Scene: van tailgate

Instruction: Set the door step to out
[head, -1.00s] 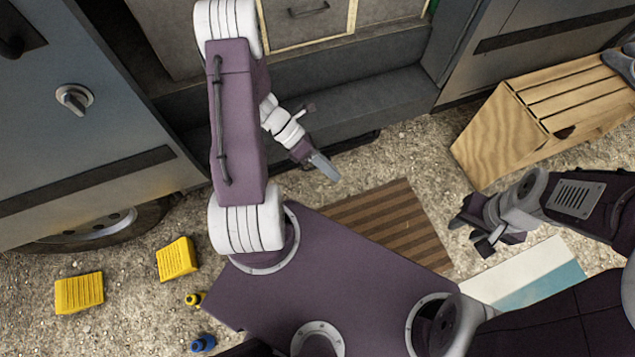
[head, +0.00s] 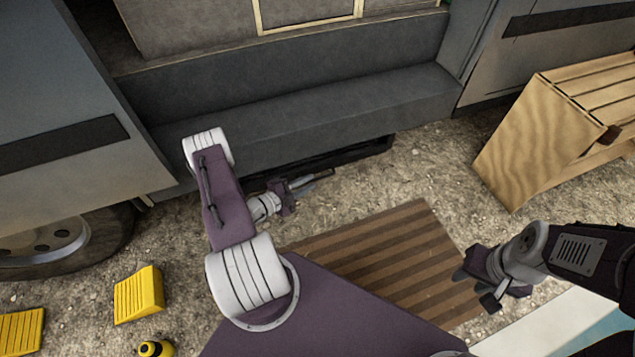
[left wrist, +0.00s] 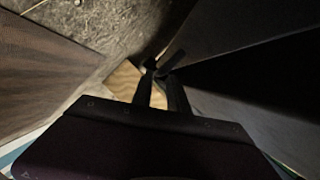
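A dark, narrow door step (head: 362,152) shows low under the grey ledge of the van's doorway, close above the gravel. Only its dark front edge and right end show; most of it lies under the ledge or behind my arm. My left gripper (head: 322,178) is low, just in front of this edge. In the left wrist view its dark fingers (left wrist: 160,78) are close together near a dark bar; whether they touch or hold it is unclear. My right gripper (head: 474,284) is open and empty over the right side of the striped mat.
A brown striped mat (head: 385,258) lies before the doorway. A slatted wooden crate or bench (head: 530,140) stands right. Yellow chocks (head: 138,295) and a yellow bottle (head: 155,349) lie left, near the van wheel (head: 50,243). Gravel between mat and crate is clear.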

